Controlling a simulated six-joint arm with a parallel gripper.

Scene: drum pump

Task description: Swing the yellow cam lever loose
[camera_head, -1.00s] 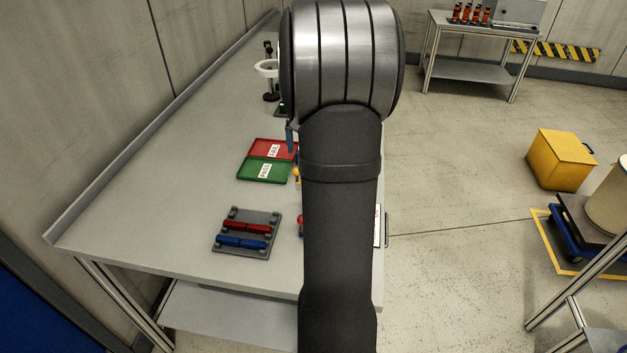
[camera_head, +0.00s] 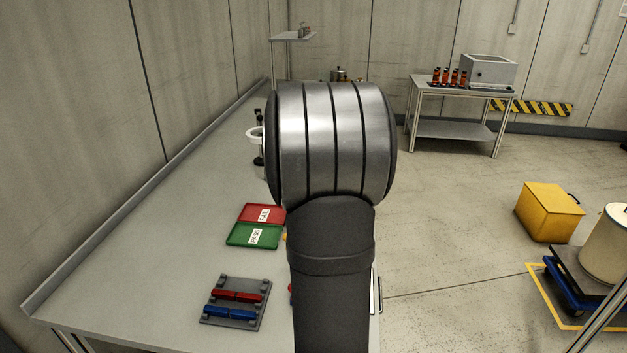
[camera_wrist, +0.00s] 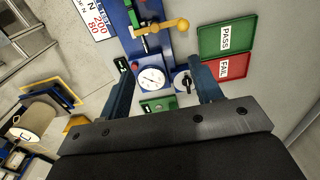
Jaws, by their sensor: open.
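The yellow cam lever (camera_wrist: 162,28) shows in the wrist view at the top centre, a bar with a rounded knob at its right end. It lies across a blue fixture (camera_wrist: 126,42) that carries a round white dial gauge (camera_wrist: 152,78). My gripper (camera_wrist: 160,66) is open, its two blue fingers spread left and right of the gauge. The lever is beyond the fingertips in the picture, and nothing is between the fingers that I can see held. In the head view my arm hides the gripper and most of the fixture.
A red FAIL tray (camera_head: 262,213) and green PASS tray (camera_head: 253,235) lie on the bench, right of the lever in the wrist view. A rack (camera_head: 236,301) with red and blue bars stands nearer. A black knob (camera_wrist: 187,82) sits beside the gauge. Open floor lies right of the bench.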

